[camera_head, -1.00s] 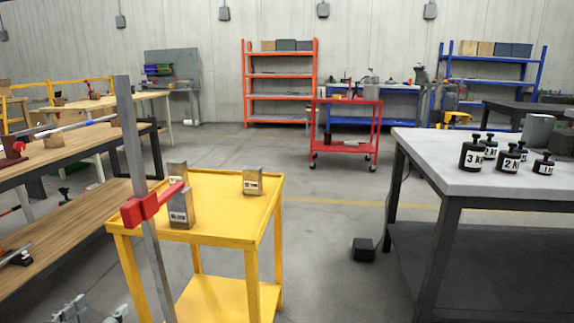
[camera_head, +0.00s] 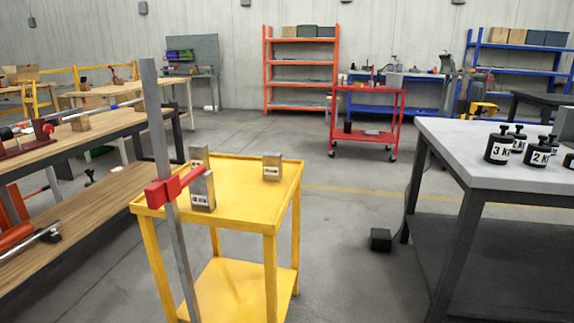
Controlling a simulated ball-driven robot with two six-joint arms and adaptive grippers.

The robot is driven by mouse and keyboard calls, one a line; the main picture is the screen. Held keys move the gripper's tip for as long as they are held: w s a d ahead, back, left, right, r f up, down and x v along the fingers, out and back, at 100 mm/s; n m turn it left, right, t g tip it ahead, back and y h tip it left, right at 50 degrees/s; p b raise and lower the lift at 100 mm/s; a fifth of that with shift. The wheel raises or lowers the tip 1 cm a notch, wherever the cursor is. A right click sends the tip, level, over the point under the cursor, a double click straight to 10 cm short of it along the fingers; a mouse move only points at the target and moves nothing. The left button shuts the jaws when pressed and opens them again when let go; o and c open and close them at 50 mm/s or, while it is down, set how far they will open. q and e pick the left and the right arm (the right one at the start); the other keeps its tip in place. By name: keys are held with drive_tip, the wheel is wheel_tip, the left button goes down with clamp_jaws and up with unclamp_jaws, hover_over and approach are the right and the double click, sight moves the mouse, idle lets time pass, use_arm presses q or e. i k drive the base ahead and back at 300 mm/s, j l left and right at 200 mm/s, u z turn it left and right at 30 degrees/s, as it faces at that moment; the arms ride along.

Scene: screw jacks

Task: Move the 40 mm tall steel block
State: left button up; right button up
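Three steel blocks with small white labels stand on the top of a yellow cart (camera_head: 245,205). One block (camera_head: 203,193) is at the front left, one (camera_head: 198,155) is behind it, and one (camera_head: 272,169) is at the back right. The labels are too small to read, so I cannot tell which block is 40 mm tall. A tall grey bar (camera_head: 155,110) with a red slider (camera_head: 163,191) stands at the cart's left front. Neither of my grippers is in view.
A wooden workbench (camera_head: 95,141) stands left of the cart. A grey-topped table (camera_head: 470,168) with several black weights (camera_head: 497,148) stands to the right. A small black box (camera_head: 381,239) lies on the floor between. A red cart (camera_head: 366,113) stands farther back, with open floor before it.

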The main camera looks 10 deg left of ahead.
sight(202, 190)
drive_tip(key=z, duration=0.25)
drive_tip(key=i+j+z, duration=0.15)
drive_tip(key=j+z, duration=0.7)
drive_tip(key=j, duration=0.3)
drive_tip(key=j+z, duration=0.2)
drive_tip(key=j, duration=1.8)
